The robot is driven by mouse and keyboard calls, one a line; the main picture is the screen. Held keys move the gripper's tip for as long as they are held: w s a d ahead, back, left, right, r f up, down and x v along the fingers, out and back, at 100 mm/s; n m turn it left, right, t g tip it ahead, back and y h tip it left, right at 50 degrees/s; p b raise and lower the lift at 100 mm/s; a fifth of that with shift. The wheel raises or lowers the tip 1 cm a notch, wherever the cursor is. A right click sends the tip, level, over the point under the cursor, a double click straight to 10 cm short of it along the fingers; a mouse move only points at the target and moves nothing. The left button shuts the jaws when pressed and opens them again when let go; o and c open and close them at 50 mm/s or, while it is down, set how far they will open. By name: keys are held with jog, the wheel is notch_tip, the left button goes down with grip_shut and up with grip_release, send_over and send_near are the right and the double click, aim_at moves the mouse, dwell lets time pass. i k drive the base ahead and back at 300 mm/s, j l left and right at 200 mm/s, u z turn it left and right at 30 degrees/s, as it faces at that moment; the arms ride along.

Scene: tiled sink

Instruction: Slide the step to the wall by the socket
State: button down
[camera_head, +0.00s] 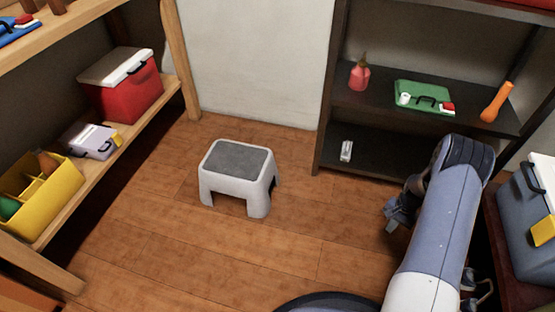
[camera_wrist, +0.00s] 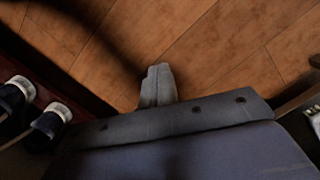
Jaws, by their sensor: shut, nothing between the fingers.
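The step (camera_head: 238,180), a light grey stool with a dark grey top, stands upright on the wooden floor in the head view. A gap of floor separates it from the pale back wall (camera_head: 262,60). I cannot make out a socket on the visible wall. My gripper (camera_head: 391,221) is to the right of the step, apart from it, in front of the dark shelf. In the wrist view its fingers (camera_wrist: 158,82) are together and empty, over bare floor. The step is not in the wrist view.
A wooden shelf (camera_head: 160,105) with a red cooler (camera_head: 122,90) and a yellow box (camera_head: 42,200) lines the left. A dark shelf unit (camera_head: 335,115) stands at back right. A grey cooler (camera_head: 528,225) is at far right. Floor around the step is clear.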

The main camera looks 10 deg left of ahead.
aim_at(235, 169)
jog(key=i+j+u, duration=0.45)
jog(key=j, duration=0.25)
jog(key=i+j+u, duration=0.5)
jog(key=i, duration=0.25)
